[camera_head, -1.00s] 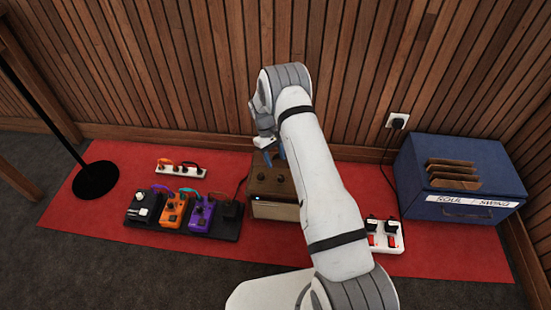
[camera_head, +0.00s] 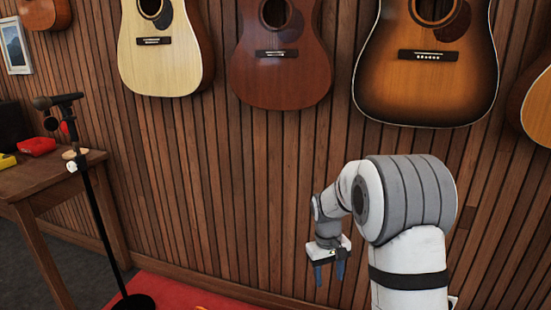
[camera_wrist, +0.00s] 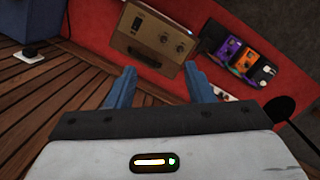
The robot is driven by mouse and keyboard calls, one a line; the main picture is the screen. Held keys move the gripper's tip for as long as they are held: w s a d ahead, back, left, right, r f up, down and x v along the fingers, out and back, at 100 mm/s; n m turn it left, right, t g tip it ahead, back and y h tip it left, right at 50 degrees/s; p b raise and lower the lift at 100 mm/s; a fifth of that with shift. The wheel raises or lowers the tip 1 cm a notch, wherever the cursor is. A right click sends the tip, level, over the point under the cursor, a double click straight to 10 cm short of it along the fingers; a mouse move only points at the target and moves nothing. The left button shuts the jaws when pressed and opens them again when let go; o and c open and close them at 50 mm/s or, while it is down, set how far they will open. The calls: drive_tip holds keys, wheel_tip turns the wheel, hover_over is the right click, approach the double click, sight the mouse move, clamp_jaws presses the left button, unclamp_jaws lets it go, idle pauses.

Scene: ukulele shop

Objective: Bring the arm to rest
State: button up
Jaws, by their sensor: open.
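My gripper (camera_head: 330,272) hangs from my bent arm in front of the slatted wood wall in the head view, fingers pointing down. Its two blue fingers stand apart with nothing between them. In the wrist view my gripper (camera_wrist: 160,85) is also open and empty. Beyond the fingertips there, a brown amplifier (camera_wrist: 152,38) with knobs stands on the red mat (camera_wrist: 92,12), clear of the fingers.
A mic stand (camera_head: 100,205) and a wooden table (camera_head: 40,180) stand at the left. Several guitars hang on the wall, among them a sunburst one (camera_head: 425,85) above my arm. Effect pedals (camera_wrist: 238,58) and a wall socket (camera_wrist: 32,54) show in the wrist view.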

drive_tip(key=s+r+m+t+y+p, duration=0.1)
drive_tip(key=s+r+m+t+p, duration=0.2)
drive_tip(key=s+r+p, duration=1.2)
drive_tip(key=s+r, duration=1)
drive_tip(key=r, duration=0.4)
drive_tip(key=shift+s+d+t+p, duration=0.25)
drive_tip(key=shift+t+p, duration=0.1)
drive_tip(key=shift+t, duration=0.05)
drive_tip(key=shift+r, duration=0.1)
drive_tip(key=shift+c, duration=0.5)
